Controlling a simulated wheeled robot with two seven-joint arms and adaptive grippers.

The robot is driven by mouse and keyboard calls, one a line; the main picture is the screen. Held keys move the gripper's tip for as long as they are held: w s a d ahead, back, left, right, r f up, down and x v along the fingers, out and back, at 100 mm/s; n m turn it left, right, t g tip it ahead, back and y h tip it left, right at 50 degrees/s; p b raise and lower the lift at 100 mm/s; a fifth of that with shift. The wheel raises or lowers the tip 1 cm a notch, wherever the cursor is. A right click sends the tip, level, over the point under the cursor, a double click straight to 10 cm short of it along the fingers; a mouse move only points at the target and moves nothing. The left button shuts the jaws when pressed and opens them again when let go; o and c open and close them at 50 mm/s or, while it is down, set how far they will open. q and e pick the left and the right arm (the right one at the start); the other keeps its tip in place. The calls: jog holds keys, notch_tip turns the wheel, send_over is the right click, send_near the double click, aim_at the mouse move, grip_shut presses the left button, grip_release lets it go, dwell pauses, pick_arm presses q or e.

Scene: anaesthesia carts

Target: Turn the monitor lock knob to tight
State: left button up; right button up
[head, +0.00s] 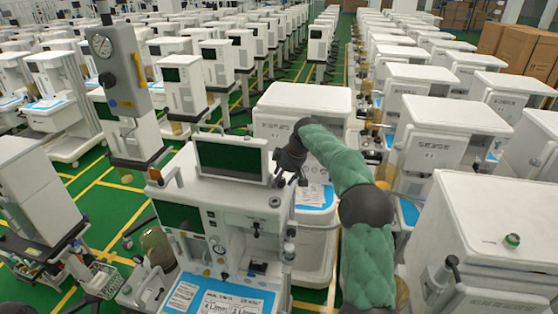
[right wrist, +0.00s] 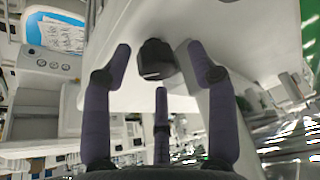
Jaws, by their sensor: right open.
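The monitor (head: 230,158), with a dark green screen and white frame, stands on top of the white anaesthesia cart in the middle of the head view. My right gripper (head: 284,172) is beside the monitor's right edge, its arm coming in from the right. In the right wrist view, a dark faceted lock knob (right wrist: 157,59) sticks out from a white surface. The open fingers of my right gripper (right wrist: 160,72) are spread around the knob, with visible gaps on both sides. The knob is hidden in the head view. My left gripper is not in view.
A grey column with a round gauge (head: 101,45) stands left of the monitor. A white cart (head: 300,97) is close behind my right gripper, and another white cart (head: 480,235) stands at the right. Green floor shows in narrow aisles between rows of carts.

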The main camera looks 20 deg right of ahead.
jog(key=shift+r+n+p, duration=0.1)
jog(key=shift+n+p, duration=0.2)
jog(key=shift+n, duration=0.1)
jog(key=shift+d+r+n, duration=0.2)
jog(key=shift+r+n, duration=0.1)
jog(key=shift+r, duration=0.05)
jog(key=b+v, duration=0.1)
jog(key=v, duration=0.9)
jog(key=a+n+h, duration=0.2)
jog(key=n, duration=0.9)
jog(key=a+n+h, duration=0.3)
jog(key=n, duration=0.9)
jog(key=shift+m, duration=0.3)
jog(key=x, duration=0.5)
jog(key=p+x, duration=0.1)
jog(key=x, duration=0.5)
jog(key=shift+s+a, duration=0.2)
jog(key=shift+s, duration=0.05)
jog(key=shift+w+d+f+n+y, duration=0.1)
jog(key=shift+w+f+n+y, duration=0.05)
jog(key=shift+n+y, duration=0.4)
jog(key=s+a+r+m+b, duration=0.1)
jog(key=s+r, duration=0.1)
jog(key=r, duration=0.3)
jog(key=s+a+r+m+h+b, duration=0.1)
jog(key=s+r+m+b, duration=0.1)
jog(key=r, duration=0.4)
jog(key=shift+a, duration=0.3)
